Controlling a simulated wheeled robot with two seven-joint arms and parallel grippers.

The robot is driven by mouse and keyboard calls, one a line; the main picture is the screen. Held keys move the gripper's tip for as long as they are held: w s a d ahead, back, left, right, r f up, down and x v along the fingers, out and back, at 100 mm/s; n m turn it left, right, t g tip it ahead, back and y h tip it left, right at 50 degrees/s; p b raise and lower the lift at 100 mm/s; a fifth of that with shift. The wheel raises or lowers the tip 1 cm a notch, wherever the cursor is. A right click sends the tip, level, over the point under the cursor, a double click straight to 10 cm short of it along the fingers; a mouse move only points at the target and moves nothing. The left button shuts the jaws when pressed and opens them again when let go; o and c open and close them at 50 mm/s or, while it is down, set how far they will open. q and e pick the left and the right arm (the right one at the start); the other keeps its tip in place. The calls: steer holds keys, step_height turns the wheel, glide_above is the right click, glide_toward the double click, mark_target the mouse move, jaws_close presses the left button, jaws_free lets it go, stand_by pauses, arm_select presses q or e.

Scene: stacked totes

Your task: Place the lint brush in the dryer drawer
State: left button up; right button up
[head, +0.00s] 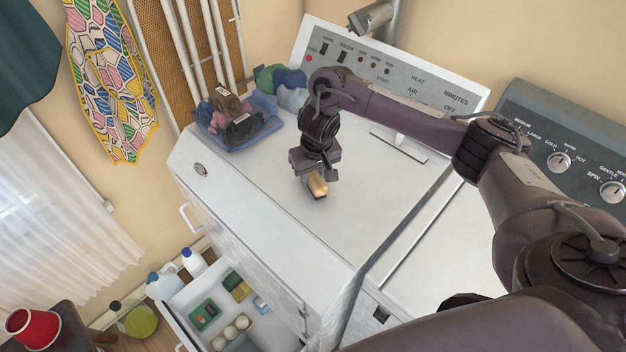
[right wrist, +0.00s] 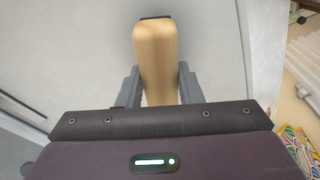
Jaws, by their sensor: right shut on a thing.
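The lint brush (head: 318,184) has a light wooden handle and a dark part at its end. My right gripper (head: 315,172) is shut on it, over the top of the white dryer (head: 300,210). In the right wrist view the wooden brush (right wrist: 156,55) sits between the two fingers of my right gripper (right wrist: 158,88). I cannot tell whether the brush touches the dryer top. The open dryer drawer (head: 178,320) is low at the front, below and left of the gripper. My left gripper is not in view.
Bottles (head: 193,262) stand beside the drawer. The washer (head: 415,235) is at right.

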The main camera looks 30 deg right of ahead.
steer(key=shift+w+f, duration=0.1)
steer(key=shift+f, duration=0.35)
steer(key=o, duration=1)
steer(key=shift+f, duration=0.1)
